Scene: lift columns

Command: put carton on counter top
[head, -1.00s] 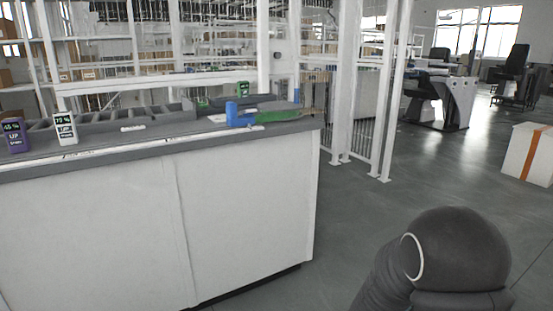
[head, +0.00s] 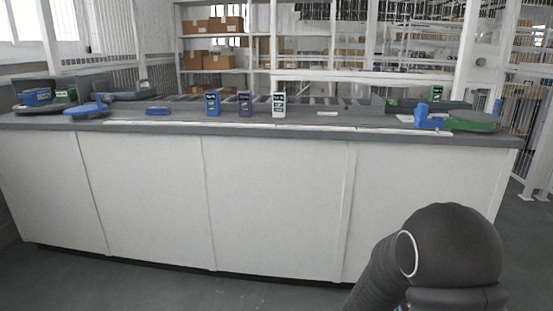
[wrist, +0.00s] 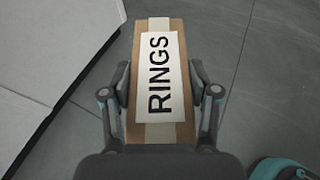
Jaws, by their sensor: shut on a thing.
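In the wrist view a brown carton (wrist: 183,130) with a white label reading "RINGS" sits between the two fingers of my gripper (wrist: 161,95). The fingers press on its two long sides, so the gripper is shut on it. Grey floor shows beneath and beyond the carton. The counter top (head: 340,129) is dark grey on a long white counter, seen ahead in the head view. The counter's white side also shows at the left of the wrist view (wrist: 50,45). The gripper and carton are hidden in the head view.
On the counter stand a blue box (head: 212,104), a purple box (head: 245,104) and a white box (head: 279,106).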

